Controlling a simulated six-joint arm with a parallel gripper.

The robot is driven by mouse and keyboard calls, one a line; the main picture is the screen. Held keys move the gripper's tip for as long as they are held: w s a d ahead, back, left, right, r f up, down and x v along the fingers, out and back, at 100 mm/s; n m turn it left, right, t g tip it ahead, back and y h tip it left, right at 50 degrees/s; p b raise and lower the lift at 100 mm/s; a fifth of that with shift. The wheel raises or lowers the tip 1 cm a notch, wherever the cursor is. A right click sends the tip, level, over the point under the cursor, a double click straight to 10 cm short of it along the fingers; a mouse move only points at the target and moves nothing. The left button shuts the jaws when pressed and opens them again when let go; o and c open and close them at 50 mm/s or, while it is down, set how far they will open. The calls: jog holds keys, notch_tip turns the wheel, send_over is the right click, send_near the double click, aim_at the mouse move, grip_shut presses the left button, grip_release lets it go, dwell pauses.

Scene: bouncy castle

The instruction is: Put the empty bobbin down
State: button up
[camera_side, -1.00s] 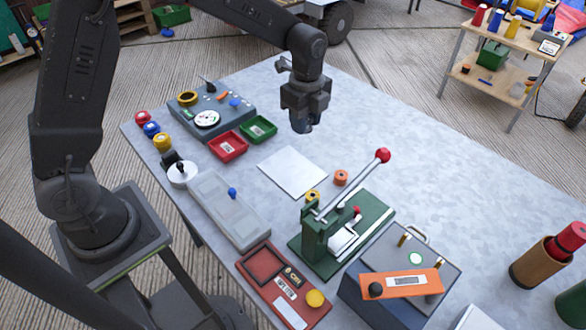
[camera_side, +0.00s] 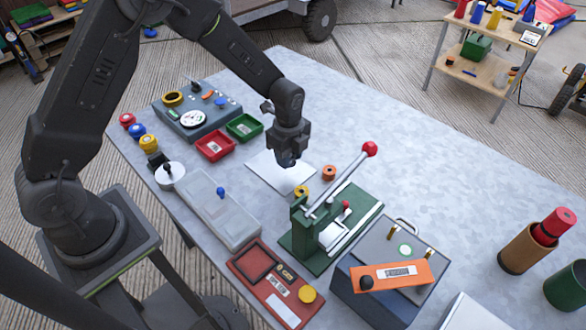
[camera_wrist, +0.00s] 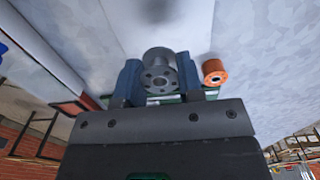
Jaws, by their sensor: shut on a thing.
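My gripper (camera_side: 288,161) is shut on a grey metal bobbin. In the wrist view my gripper (camera_wrist: 158,72) has one finger on each side of the bobbin (camera_wrist: 158,78), whose holed end disc faces the camera. It looks empty of thread. In the side view my fingers are over the white sheet (camera_side: 266,176) on the table, and the bobbin is too hidden to make out. I cannot tell whether it touches the sheet. An orange bobbin (camera_side: 329,172) stands to the right and shows in the wrist view (camera_wrist: 214,73). A yellow bobbin (camera_side: 301,191) stands nearby.
A green lever press (camera_side: 318,250) with a red-knobbed handle (camera_side: 369,149) rises close to the sheet. Red (camera_side: 214,145) and green (camera_side: 244,126) trays lie behind left. A grey lidded case (camera_side: 216,208) is in front left. The table's right back is clear.

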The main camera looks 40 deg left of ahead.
aim_at(293, 163)
jog(key=shift+w+d+f, duration=0.2)
jog(key=shift+d+f, duration=0.2)
jog(key=shift+d, duration=0.15)
jog(key=shift+f, duration=1.95)
jog(key=shift+f, duration=0.1)
jog(key=o, duration=0.9)
